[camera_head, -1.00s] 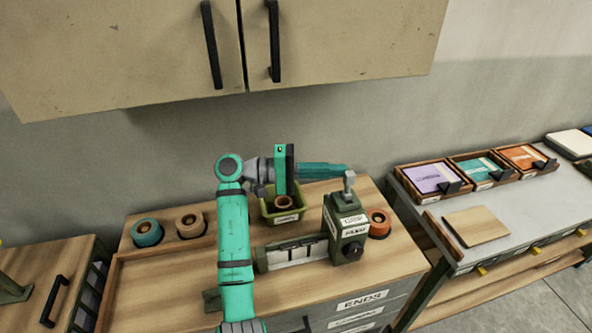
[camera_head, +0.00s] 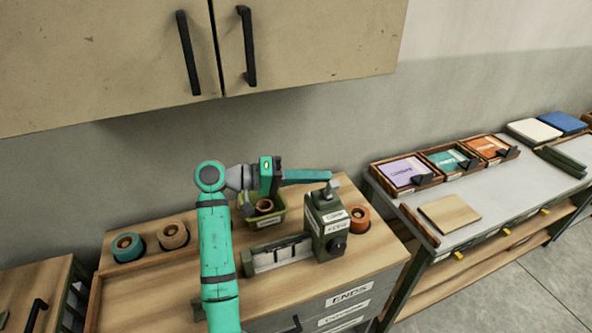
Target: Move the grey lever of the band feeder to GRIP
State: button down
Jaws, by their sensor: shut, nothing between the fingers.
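The band feeder (camera_head: 326,226) is a dark green box with white labels and a black knob, standing on the right part of the wooden cabinet top. Its grey lever (camera_head: 333,187) stands at the top of the box, its head leaning to the right. My gripper (camera_head: 328,177) is shut and empty, its teal fingers pointing right, with the tips at or right beside the lever head. I cannot tell whether they touch. The label words are too small to read surely, so the lever's setting is unclear.
A green bin (camera_head: 264,220) holding a roll stands left of the feeder. An orange roll (camera_head: 357,218) sits close at its right. A pale tray (camera_head: 278,256) adjoins its left side. Teal (camera_head: 127,246) and tan (camera_head: 173,235) rolls sit farther left. A cupboard (camera_head: 300,60) hangs above.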

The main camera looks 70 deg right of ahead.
jog(key=shift+s+f, duration=0.1)
dwell(0.4)
jog(key=w+a+r, duration=0.2)
jog(key=w+r, duration=0.1)
jog(key=w, duration=0.8)
jog(key=shift+a, duration=0.35)
jog(key=shift+w, duration=0.15)
